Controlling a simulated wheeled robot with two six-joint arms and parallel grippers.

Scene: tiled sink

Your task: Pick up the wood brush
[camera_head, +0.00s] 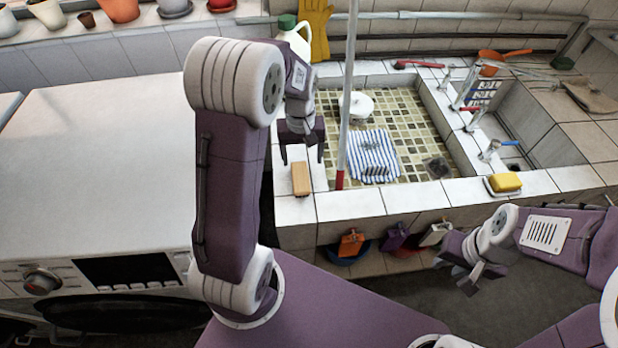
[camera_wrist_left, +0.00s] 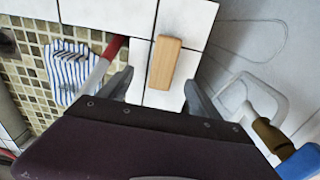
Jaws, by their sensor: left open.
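The wood brush (camera_head: 301,179) looks like a plain light-wood block. It lies on the white tiled ledge at the sink's left front corner. My left gripper (camera_head: 302,156) points down just behind and above it in the head view, open and empty. In the left wrist view the wood brush (camera_wrist_left: 164,62) lies ahead of the open fingers (camera_wrist_left: 157,92), lined up with the gap between them and apart from both. Its underside is hidden. My right gripper (camera_head: 470,277) is at the lower right, in front of the sink, far from the brush; its finger gap is unclear.
A red-and-white pole (camera_head: 344,130) stands close to the right of my left gripper. A striped cloth (camera_head: 373,155) lies in the tiled basin. A yellow sponge (camera_head: 505,182) is on the front ledge. A white washing machine (camera_head: 95,165) stands at left.

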